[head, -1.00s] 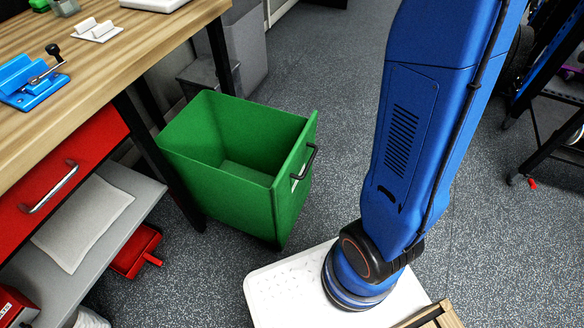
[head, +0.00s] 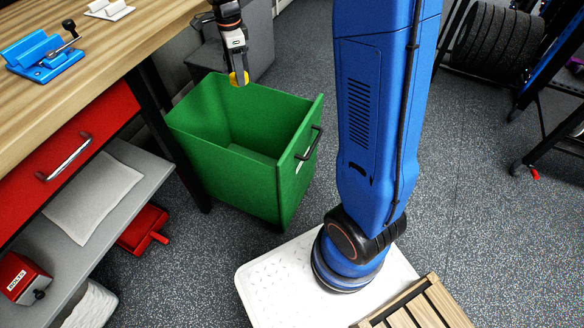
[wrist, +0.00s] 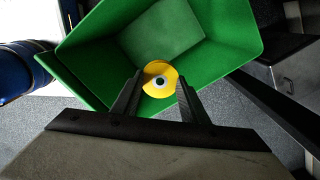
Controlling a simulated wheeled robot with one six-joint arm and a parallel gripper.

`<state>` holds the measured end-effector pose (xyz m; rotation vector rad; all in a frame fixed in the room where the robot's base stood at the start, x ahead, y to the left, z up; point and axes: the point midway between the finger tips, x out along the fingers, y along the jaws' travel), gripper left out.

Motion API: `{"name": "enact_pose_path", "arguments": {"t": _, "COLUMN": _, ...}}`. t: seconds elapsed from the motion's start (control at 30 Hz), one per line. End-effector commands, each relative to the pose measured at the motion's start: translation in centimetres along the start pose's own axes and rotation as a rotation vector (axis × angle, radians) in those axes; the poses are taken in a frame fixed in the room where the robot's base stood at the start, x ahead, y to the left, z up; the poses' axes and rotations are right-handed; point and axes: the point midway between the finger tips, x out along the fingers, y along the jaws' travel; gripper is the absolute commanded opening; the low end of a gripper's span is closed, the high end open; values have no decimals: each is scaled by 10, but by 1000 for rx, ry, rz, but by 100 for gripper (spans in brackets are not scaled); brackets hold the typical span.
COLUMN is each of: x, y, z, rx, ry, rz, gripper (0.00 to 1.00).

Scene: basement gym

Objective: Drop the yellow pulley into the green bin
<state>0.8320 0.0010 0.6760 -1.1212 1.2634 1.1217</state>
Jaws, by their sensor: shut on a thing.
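The yellow pulley (wrist: 160,77) is a round disc with a dark-centred pale hub. It sits between the fingertips of my gripper (wrist: 158,92), which is shut on it. In the head view my gripper (head: 236,72) hangs above the back part of the green bin, with the pulley (head: 240,78) at its tip. The green bin (head: 245,182) stands open on the floor beside the workbench, a black handle on its right side. In the wrist view the bin's opening (wrist: 215,68) lies below the pulley. The part of the bin floor that shows is bare.
A wooden workbench (head: 110,62) with a blue clamp tool (head: 42,58) stands at the left, close to the bin. Its red drawer (head: 75,150) and grey shelf (head: 125,198) are below. A grey box (head: 258,40) is behind the bin. Open floor (head: 470,200) lies to the right.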

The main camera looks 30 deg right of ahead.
Motion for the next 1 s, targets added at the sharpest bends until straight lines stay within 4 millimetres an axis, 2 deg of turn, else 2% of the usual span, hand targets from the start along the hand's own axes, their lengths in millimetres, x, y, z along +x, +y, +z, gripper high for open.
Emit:
{"name": "enact_pose_path", "arguments": {"t": 0.17, "x": 18, "y": 7, "z": -2, "rx": 9, "ry": 0, "rz": 1, "gripper": 14}}
{"name": "enact_pose_path", "arguments": {"t": 0.37, "x": 32, "y": 8, "z": -2, "rx": 10, "ry": 0, "rz": 1, "gripper": 14}}
{"name": "enact_pose_path", "arguments": {"t": 0.7, "x": 66, "y": 7, "z": -2, "rx": 9, "ry": 0, "rz": 1, "gripper": 14}}
{"name": "enact_pose_path", "arguments": {"t": 1.0, "x": 78, "y": 7, "z": -2, "rx": 9, "ry": 0, "rz": 0, "gripper": 14}}
